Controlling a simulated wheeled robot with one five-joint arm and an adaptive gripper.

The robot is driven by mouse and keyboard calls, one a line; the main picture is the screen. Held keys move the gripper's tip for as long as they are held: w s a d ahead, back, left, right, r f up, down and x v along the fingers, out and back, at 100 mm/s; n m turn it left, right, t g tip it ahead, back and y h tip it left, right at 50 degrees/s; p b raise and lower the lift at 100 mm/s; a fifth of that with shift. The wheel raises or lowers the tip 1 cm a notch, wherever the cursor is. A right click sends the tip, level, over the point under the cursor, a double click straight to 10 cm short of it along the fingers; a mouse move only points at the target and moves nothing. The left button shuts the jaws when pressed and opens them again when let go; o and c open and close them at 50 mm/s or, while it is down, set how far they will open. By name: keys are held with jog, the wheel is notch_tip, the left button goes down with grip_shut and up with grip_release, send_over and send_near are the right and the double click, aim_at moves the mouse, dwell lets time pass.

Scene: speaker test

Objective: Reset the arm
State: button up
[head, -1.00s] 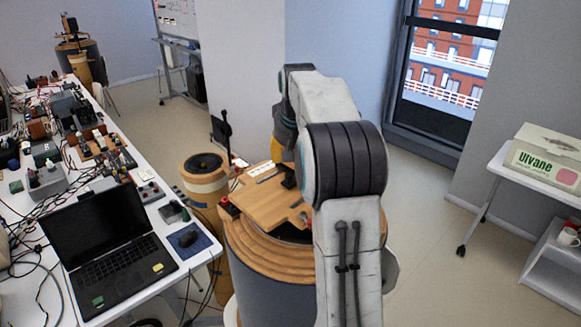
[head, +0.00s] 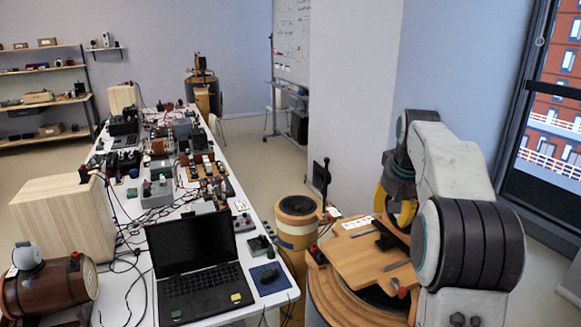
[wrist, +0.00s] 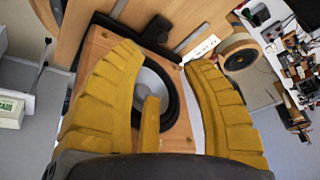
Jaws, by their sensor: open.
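My arm bends over at the right in the head view. My gripper (head: 397,207) hangs from its end, with yellow fingers partly hidden behind the arm. In the wrist view my gripper (wrist: 163,57) has its ribbed yellow fingers spread apart, and a shorter yellow finger shows between them. A wooden speaker box (wrist: 100,50) with a dark-ringed round cone lies beyond and between the fingers. I cannot tell whether the fingers touch it. The speaker box is not clearly visible in the head view.
A white table (head: 215,310) at left carries a black laptop (head: 195,265), a mouse (head: 270,274), wires and several electronic devices. A round wooden drum (head: 297,225) stands between the table and my arm. A wall and window (head: 550,130) are at the right. Shelves (head: 45,85) stand far left.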

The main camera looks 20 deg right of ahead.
jog(key=s+a+n+b, duration=0.1)
jog(key=s+a+n, duration=0.1)
jog(key=s+a, duration=0.55)
jog(key=s+a+f+n+y+b, duration=0.1)
jog(key=s+a+f, duration=0.5)
jog(key=s, duration=0.4)
jog(key=s+a+f+n+y+b, duration=0.1)
jog(key=s+a+f+n+b, duration=0.1)
jog(key=s+a+f, duration=0.4)
jog(key=s+a, duration=0.2)
jog(key=s, duration=0.2)
jog(key=shift+a+f+n+t, duration=0.25)
jog(key=shift+a+n+t, duration=0.05)
jog(key=shift+a, duration=0.1)
